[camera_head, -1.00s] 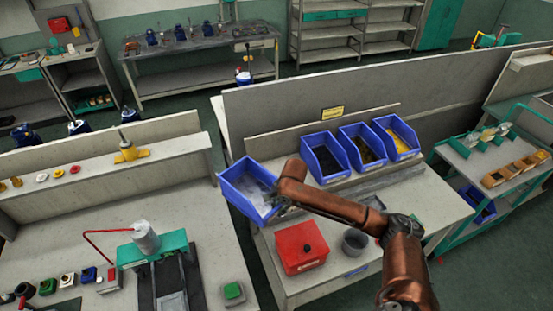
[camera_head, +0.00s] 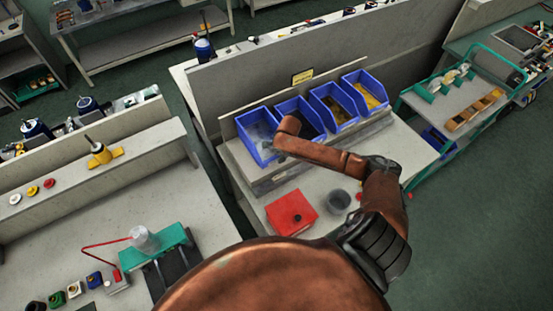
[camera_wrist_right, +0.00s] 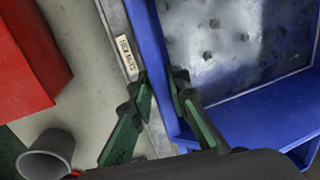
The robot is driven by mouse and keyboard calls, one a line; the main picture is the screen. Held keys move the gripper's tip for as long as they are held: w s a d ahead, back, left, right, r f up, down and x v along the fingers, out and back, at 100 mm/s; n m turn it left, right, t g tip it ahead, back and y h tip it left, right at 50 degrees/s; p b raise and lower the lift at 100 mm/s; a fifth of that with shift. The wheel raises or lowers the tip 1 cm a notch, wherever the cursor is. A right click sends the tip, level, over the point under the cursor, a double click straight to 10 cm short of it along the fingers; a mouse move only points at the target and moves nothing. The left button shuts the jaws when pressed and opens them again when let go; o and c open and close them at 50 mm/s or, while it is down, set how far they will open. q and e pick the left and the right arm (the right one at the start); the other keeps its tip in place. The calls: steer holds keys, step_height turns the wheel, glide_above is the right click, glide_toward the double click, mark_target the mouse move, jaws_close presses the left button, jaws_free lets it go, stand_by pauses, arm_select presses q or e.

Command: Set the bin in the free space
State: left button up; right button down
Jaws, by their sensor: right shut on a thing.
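The blue bin (camera_head: 250,125) with pale grey contents is at the left end of the row of bins on the raised ledge of the middle bench. It is upright and lined up with the row; whether it rests on the ledge or hovers just above it I cannot tell. In the right wrist view, my right gripper (camera_wrist_right: 160,82) is shut on the blue wall of this bin (camera_wrist_right: 230,125), one finger on each side. In the head view my copper forearm mostly hides that gripper. My left gripper is not in view.
Three blue bins (camera_head: 302,113) (camera_head: 336,104) (camera_head: 367,90) stand close on the right. A red box (camera_head: 290,212) and a grey cup (camera_head: 338,200) sit on the bench in front. A yellow label (camera_head: 303,77) is on the panel behind. A white label (camera_wrist_right: 125,55) shows beside the held bin.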

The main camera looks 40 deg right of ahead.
mark_target(279, 166)
steer(key=shift+x, duration=0.9)
step_height(279, 166, down, 2)
steer(key=shift+s+f, duration=0.1)
steer(key=shift+f, duration=0.3)
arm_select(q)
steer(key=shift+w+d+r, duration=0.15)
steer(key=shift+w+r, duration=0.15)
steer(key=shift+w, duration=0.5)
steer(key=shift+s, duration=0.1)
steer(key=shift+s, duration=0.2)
arm_select(e)
steer(key=c, duration=1.8)
jaws_free()
steer(key=shift+s+f, duration=0.1)
steer(key=shift+f, duration=0.05)
steer(key=shift+c, duration=0.2)
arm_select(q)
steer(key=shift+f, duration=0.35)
arm_select(e)
steer(key=v, duration=1.2)
